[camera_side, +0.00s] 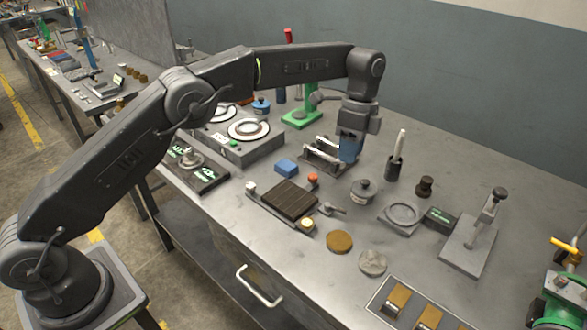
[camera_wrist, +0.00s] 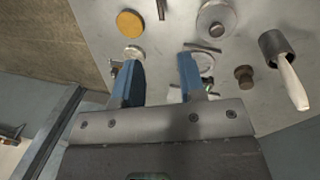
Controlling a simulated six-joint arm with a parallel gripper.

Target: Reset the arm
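My arm reaches over the metal workbench (camera_side: 330,255) from the left. My gripper (camera_side: 349,160) points downward above the back part of the bench, near a small grey rack (camera_side: 322,160). In the wrist view my gripper (camera_wrist: 158,82) shows its two blue fingers set wide apart, with nothing held between them. In the side view the fingers overlap, so the gap does not show there. I cannot tell the exact height of the fingertips above the bench.
Near my gripper stand a grey lidded pot (camera_side: 363,191) and a dark holder (camera_side: 393,168) with a white-handled tool. A dark slatted plate (camera_side: 290,199), blue block (camera_side: 286,167), brown disc (camera_side: 339,241) and green stand (camera_side: 301,117) are around. The bench front is partly clear.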

